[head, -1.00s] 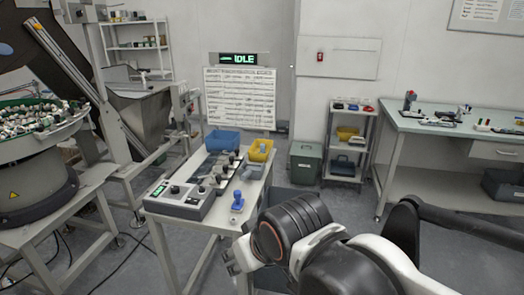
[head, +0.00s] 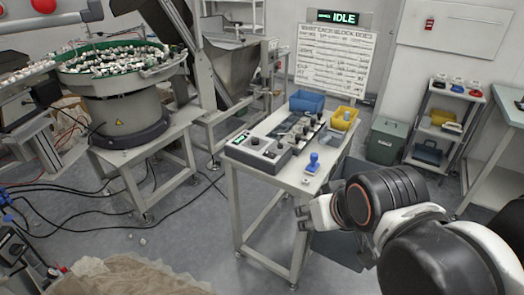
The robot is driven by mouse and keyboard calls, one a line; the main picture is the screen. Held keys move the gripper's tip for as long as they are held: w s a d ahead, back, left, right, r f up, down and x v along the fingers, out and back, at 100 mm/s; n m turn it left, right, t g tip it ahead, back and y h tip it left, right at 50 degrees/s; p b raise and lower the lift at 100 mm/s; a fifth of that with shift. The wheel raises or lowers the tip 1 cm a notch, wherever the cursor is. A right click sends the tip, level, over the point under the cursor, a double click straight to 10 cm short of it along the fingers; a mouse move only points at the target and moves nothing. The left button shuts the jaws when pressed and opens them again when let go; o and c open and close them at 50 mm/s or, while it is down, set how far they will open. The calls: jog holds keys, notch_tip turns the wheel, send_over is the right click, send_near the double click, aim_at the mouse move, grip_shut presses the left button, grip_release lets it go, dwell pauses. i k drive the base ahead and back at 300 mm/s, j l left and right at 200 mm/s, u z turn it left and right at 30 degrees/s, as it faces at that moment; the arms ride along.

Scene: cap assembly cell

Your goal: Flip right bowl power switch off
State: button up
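A vibratory bowl feeder (head: 120,112), with a green-rimmed bowl full of small parts, stands on a grey table at the upper left. I cannot make out a power switch on it. A grey control box (head: 262,149) with black knobs and a small green display sits on the workbench in the middle. My gripper (head: 303,216) is in front of the workbench's right front side, below the blue-handled lever, and far right of the bowl feeder. Its fingers are small and partly turned away, so their opening is unclear. I see nothing held in it.
The workbench (head: 262,183) carries a blue bin (head: 307,101), a yellow bin (head: 344,118) and a blue-handled lever (head: 313,163). Black cables (head: 75,211) cross the floor at left. A crumpled beige bag (head: 125,276) lies at the bottom left. Open floor lies between feeder table and workbench.

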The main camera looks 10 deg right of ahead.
aim_at(270, 154)
jog(key=i+l+u, duration=0.15)
jog(key=i, duration=0.35)
jog(key=i+l+u, duration=0.15)
jog(key=i+l, duration=0.3)
